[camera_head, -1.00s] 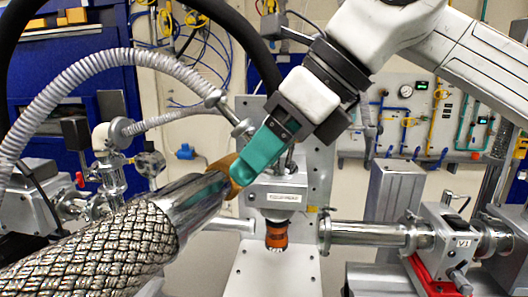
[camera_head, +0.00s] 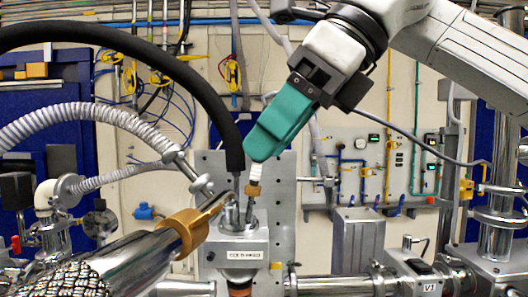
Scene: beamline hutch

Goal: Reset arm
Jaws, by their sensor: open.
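My gripper (camera_head: 258,150) has teal fingers. It hangs from my white and grey arm, tilted down to the left, near the middle of the picture. I see the fingers edge-on, one largely over the other. No object shows between them; the jaws are open. The fingertips overlap the top of a thin white ribbed piece (camera_head: 260,175) in the picture. I cannot tell whether they touch. A grey labelled block (camera_head: 240,253) on an upright metal plate (camera_head: 285,205) stands below the fingertips.
A metal tube with a tan collar (camera_head: 188,230) and braided sleeve fills the lower left. A thick black hose (camera_head: 205,95) and a ribbed grey hose (camera_head: 110,115) arch at left. Valve V1 (camera_head: 425,275) and a beam pipe (camera_head: 335,285) are at lower right.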

